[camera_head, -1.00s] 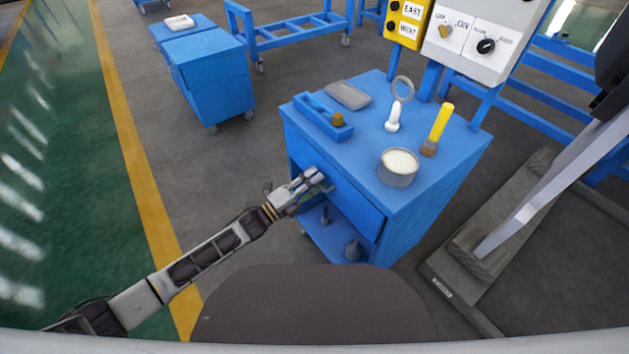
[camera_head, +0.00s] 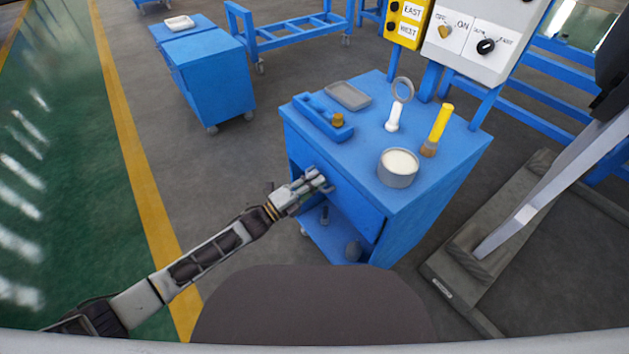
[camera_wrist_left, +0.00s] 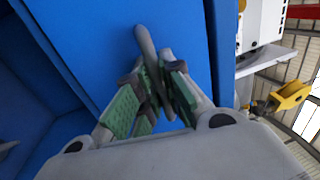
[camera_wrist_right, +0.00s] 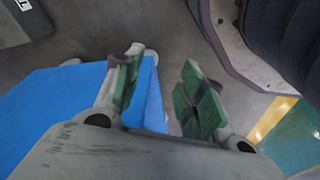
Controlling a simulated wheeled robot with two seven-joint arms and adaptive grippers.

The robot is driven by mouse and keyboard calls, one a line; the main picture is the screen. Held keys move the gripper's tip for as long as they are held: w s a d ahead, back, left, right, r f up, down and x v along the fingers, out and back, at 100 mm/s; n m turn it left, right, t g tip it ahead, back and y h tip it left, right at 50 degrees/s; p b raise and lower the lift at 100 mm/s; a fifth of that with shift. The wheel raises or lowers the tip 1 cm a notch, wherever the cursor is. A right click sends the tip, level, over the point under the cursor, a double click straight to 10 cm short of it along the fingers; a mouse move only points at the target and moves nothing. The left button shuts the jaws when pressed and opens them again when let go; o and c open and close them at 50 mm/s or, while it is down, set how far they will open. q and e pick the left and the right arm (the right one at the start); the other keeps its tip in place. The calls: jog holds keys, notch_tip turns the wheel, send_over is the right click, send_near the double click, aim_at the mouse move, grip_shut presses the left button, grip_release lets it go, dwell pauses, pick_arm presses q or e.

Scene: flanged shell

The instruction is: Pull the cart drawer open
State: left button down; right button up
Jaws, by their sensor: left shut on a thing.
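The blue cart (camera_head: 440,190) stands right of centre in the head view, with its drawer front (camera_head: 357,208) facing my left arm. My left gripper (camera_head: 320,181) is at the upper part of the drawer front. In the left wrist view its green-padded fingers (camera_wrist_left: 157,88) are closed around the grey bar handle (camera_wrist_left: 146,48) against the blue drawer face (camera_wrist_left: 180,35). The fingers hide part of the handle. I cannot tell any gap between drawer and cart. My right gripper (camera_wrist_right: 160,88) is open and empty in the right wrist view, its pads well apart.
On the cart top are a blue tray (camera_head: 312,113), a grey dish (camera_head: 348,95), a ring-topped white tool (camera_head: 394,115), a yellow-handled brush (camera_head: 440,125) and a round tin (camera_head: 397,178). A control box (camera_head: 475,40) stands behind. Floor (camera_head: 235,190) left of the cart is clear.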

pick_arm(q)
jog(key=shift+a, duration=0.15)
jog(key=r+p+v, duration=0.2)
jog(key=p+v, duration=0.1)
jog(key=v, duration=0.9)
jog(key=r+p+v, duration=0.2)
jog(key=p+v, duration=0.2)
jog(key=v, duration=0.7)
jog(key=shift+s+a, duration=0.55)
jog(key=shift+s, duration=0.05)
pick_arm(e)
jog(key=s+d+f, duration=0.8)
jog(key=s+f, duration=0.2)
jog(key=s, duration=0.1)
jog(key=shift+s+d+f+h, duration=0.25)
jog(key=shift+d+f+h, duration=0.05)
jog(key=shift+h, duration=0.1)
pick_arm(q)
jog(key=shift+r, duration=0.1)
jog(key=c, duration=1.5)
grip_release()
jog(key=shift+c, duration=0.2)
jog(key=shift+r, duration=0.1)
pick_arm(e)
jog(key=shift+s+d, duration=0.1)
pick_arm(q)
jog(key=shift+a, duration=0.1)
jog(key=v, duration=1.1)
jog(key=shift+s+a, duration=0.25)
jog(key=shift+a, duration=0.05)
